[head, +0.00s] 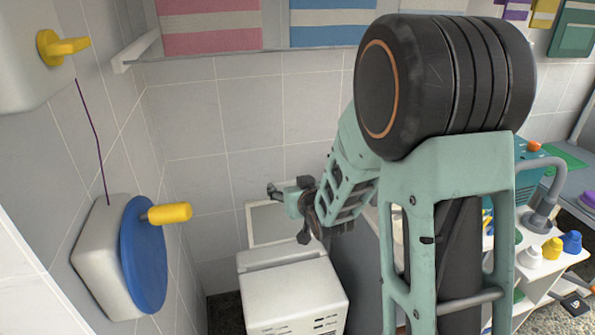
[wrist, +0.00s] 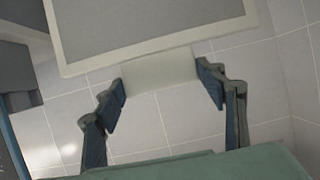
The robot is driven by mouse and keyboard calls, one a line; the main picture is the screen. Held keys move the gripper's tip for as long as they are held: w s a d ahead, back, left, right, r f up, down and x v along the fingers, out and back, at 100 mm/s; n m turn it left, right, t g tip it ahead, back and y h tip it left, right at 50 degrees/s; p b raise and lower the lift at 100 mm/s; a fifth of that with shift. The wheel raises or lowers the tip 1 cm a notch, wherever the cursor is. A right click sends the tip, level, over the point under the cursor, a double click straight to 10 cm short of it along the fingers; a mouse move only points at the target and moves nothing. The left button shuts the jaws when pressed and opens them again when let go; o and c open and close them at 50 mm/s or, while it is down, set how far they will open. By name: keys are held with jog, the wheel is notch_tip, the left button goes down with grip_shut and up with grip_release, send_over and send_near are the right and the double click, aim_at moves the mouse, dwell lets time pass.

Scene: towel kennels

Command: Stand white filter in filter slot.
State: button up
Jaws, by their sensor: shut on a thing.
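The white filter (wrist: 155,30) is a flat panel with a pale frame, a grey face and a plain tab (wrist: 160,75). My gripper (wrist: 163,86) is shut on that tab, one finger at each side, and the panel extends away from it. In the head view my gripper (head: 290,212) is above a white box-shaped unit (head: 292,292), with the framed panel (head: 266,224) showing beside it, behind the unit's top. I cannot make out the filter slot in either view, nor whether the filter touches the unit.
A tiled wall stands behind. At the left are a wall box with a blue disc (head: 140,255) and yellow handle (head: 168,213). A towel shelf (head: 200,52) runs above. At the right, a white bench (head: 540,275) holds a tap and small bottles.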

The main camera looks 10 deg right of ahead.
jog(key=s+f+b, duration=0.1)
jog(key=f, duration=0.2)
jog(key=s+f+b, duration=0.3)
jog(key=f+b, duration=0.1)
jog(key=f, duration=0.1)
jog(key=shift+s+a+f, duration=0.3)
jog(key=shift+a, duration=0.1)
jog(key=shift+r+b+x, duration=0.15)
jog(key=shift+b+x, duration=0.45)
jog(key=shift+x, duration=1.7)
jog(key=shift+r+b+x, duration=0.15)
jog(key=shift+b+x, duration=0.45)
jog(key=shift+x, duration=1.7)
jog(key=shift+w+d, duration=0.15)
jog(key=shift+f+b, duration=0.1)
jog(key=shift+b, duration=0.3)
jog(key=shift+f+b, duration=1.4)
jog(key=shift+b, duration=0.25)
